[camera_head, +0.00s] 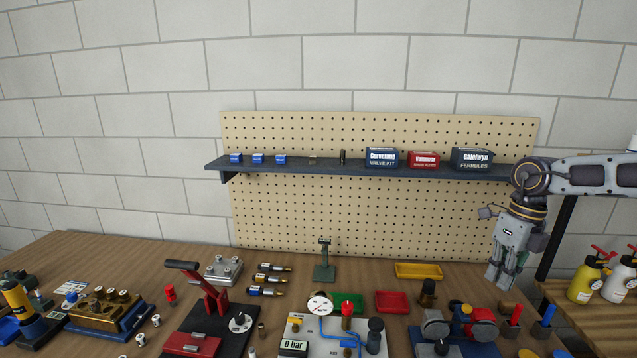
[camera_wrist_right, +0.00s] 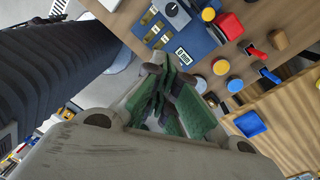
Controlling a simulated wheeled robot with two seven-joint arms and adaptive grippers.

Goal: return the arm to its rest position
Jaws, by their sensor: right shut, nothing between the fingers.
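My right gripper (camera_head: 500,283) hangs fingers-down at the right of the head view, over the right part of the wooden bench. Its arm (camera_head: 590,174) comes in from the right edge, across the end of the shelf. The fingers are shut and nothing shows between them. In the right wrist view the green-padded fingers (camera_wrist_right: 165,105) are close together above the bench edge, apart from the items below. My left gripper is not in view.
A blue fixture with red and grey parts (camera_head: 460,328) stands below the gripper. A yellow tray (camera_head: 418,270) lies to its left. A shelf (camera_head: 330,168) carries several boxes. Spray bottles (camera_head: 585,278) stand on a side table at right. Tools and fittings crowd the bench front.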

